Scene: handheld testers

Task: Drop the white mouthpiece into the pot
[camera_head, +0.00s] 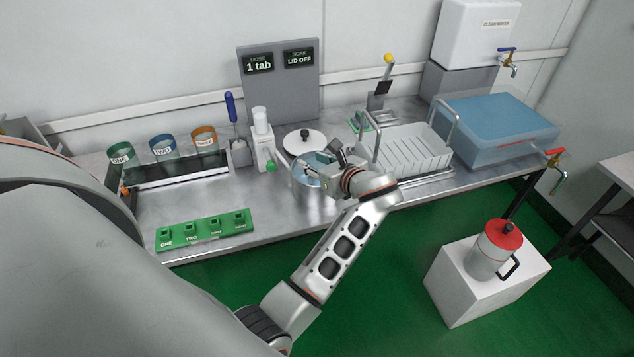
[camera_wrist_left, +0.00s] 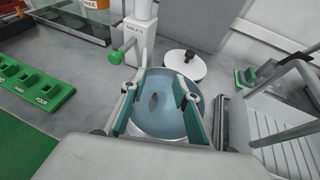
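The pot (camera_head: 301,184) is a round metal vessel with bluish liquid, near the middle of the bench. My left gripper (camera_head: 325,168) is over it. In the left wrist view the gripper's teal fingers (camera_wrist_left: 157,108) are spread apart on either side of the pot's bluish inside (camera_wrist_left: 160,126), with nothing between them. A small dark grey shape (camera_wrist_left: 154,100) shows inside the pot; I cannot tell what it is. I cannot make out a white mouthpiece in either view. My right gripper is not in view.
A white lid (camera_head: 299,140) with a black knob is behind the pot. A white tablet dispenser (camera_head: 263,150) stands to its left, a white rack (camera_head: 412,150) to its right. A green numbered holder (camera_head: 206,230) lies at the front left. A sign reads "LID OFF" (camera_head: 299,58).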

